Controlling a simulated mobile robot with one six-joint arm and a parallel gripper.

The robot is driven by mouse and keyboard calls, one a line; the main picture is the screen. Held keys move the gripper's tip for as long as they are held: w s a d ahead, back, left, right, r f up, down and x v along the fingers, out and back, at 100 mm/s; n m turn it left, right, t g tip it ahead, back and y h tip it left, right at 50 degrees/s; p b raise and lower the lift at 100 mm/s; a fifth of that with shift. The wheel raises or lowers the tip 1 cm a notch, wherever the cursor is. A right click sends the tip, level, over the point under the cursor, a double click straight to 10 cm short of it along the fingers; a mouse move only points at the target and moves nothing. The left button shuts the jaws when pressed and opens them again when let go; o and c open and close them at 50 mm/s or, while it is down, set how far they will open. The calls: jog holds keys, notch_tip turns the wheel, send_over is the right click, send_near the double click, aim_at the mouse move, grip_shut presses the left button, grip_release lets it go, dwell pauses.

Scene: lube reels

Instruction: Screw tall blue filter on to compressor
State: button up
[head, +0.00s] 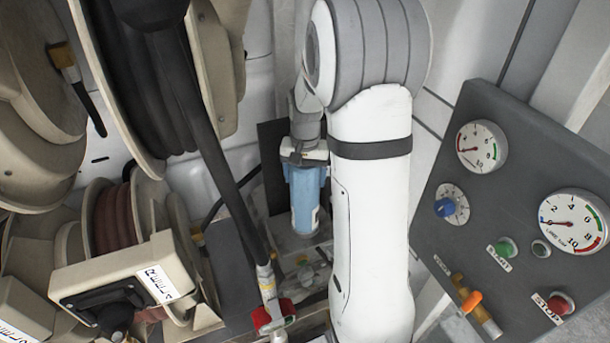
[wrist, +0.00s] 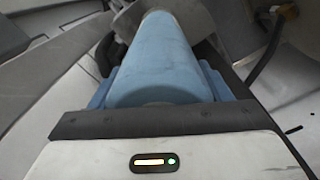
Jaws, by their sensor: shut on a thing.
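The tall blue filter (head: 305,200) is upright in the head view, left of my white arm. My gripper (head: 304,160) is shut around its upper part, with blue fingers on both sides. In the wrist view the filter (wrist: 165,60) runs away from the gripper (wrist: 165,95), between its fingers. The compressor (head: 310,250) is the grey unit below the filter. The filter's lower end is close to a round grey part there. I cannot tell whether they touch or whether any thread is engaged.
Hose reels (head: 130,215) crowd the left side. A black hose with a red-handled nozzle (head: 272,315) hangs just left of the filter. A grey gauge panel (head: 520,215) stands at the right, with my arm between it and the filter.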

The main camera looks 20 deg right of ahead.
jog(key=m, duration=0.4)
jog(key=shift+m, duration=0.6)
jog(key=m, duration=0.4)
jog(key=shift+b, duration=0.35)
jog(key=o, duration=1.4)
jog(key=shift+o, duration=0.2)
